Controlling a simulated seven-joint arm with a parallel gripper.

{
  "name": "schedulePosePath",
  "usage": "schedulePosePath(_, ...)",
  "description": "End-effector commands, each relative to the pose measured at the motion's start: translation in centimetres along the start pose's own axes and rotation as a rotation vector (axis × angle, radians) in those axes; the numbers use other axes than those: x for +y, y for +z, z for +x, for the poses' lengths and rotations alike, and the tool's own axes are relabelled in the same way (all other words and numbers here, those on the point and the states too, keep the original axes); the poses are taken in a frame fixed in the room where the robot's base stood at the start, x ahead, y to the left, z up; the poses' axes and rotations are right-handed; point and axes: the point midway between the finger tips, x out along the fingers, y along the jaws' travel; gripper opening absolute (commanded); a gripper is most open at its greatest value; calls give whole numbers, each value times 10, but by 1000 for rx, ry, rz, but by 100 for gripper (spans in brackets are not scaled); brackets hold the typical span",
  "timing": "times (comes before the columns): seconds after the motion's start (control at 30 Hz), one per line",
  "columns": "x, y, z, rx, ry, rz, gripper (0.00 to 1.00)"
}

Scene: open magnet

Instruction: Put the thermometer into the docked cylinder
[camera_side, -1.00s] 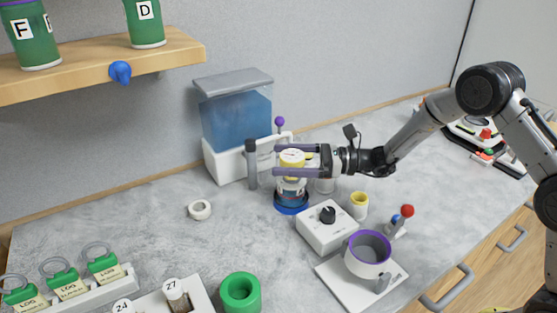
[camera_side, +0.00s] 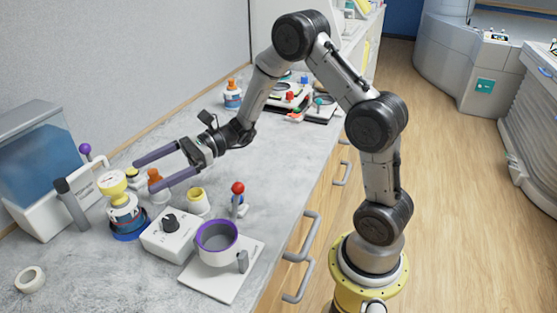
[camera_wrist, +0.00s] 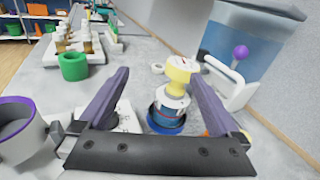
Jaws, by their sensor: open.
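The thermometer, a yellow head with a white dial face (camera_side: 112,183), sits upright on top of the docked cylinder (camera_side: 124,208). The cylinder stands in a dark blue ring base (camera_side: 130,226) on the bench. In the wrist view the thermometer head (camera_wrist: 181,70) is above the pale cylinder (camera_wrist: 171,102), in line with it; its stem is hidden. My gripper (camera_side: 147,175) is open, with nothing held between its purple-grey fingers. It is to the right of the thermometer, apart from it in the side view. In the wrist view the fingertips (camera_wrist: 158,76) point toward the thermometer.
A white box with a black knob (camera_side: 170,226), a yellow-rimmed cup (camera_side: 198,201) and a purple-rimmed pot (camera_side: 217,240) stand close by. A blue tank (camera_side: 40,155) is behind on the left.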

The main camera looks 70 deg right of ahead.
Motion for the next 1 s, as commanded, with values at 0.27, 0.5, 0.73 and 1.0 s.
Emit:
schedulePosePath(0.27,142,48,-29,328,477,-602,99)
schedulePosePath(0.5,211,43,-113,667,834,-1234,99)
schedulePosePath(0.73,216,44,-187,966,1057,-1738,99)
schedulePosePath(1.0,211,50,-215,1100,1142,-1930,99)
